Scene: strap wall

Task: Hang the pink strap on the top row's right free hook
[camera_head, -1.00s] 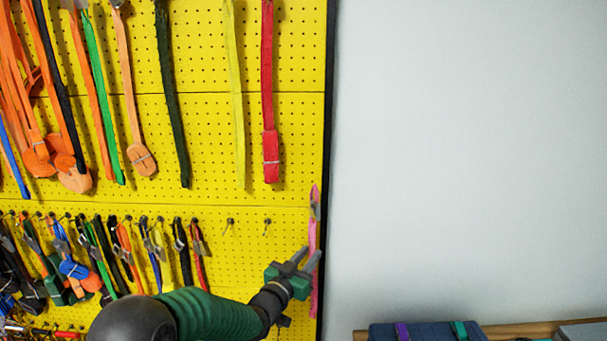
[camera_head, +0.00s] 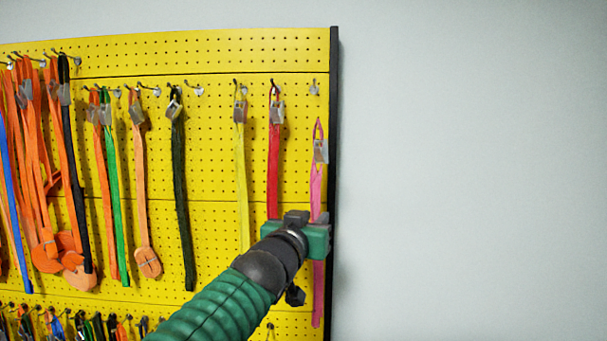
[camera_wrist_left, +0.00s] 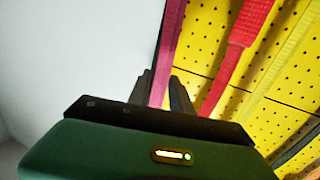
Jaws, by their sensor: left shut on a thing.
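The pink strap (camera_head: 317,185) hangs upright near the right edge of the yellow pegboard, its metal buckle and top loop below the right free hook (camera_head: 314,88). My left gripper (camera_head: 316,222) is shut on the strap below the buckle; its fingers are mostly hidden behind its green body. In the left wrist view the strap (camera_wrist_left: 169,45) runs down between the two dark fingers (camera_wrist_left: 162,92). The right free hook is bare, with the strap's loop apart from it. Another hook in that row (camera_head: 195,89) is also bare. My right gripper is not in view.
A red strap (camera_head: 274,150) and a yellow strap (camera_head: 240,165) hang just left of the pink one. Several other straps hang farther left, and a lower row shows at bottom left. The board's black edge (camera_head: 334,130) is close on the right, with bare wall beyond.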

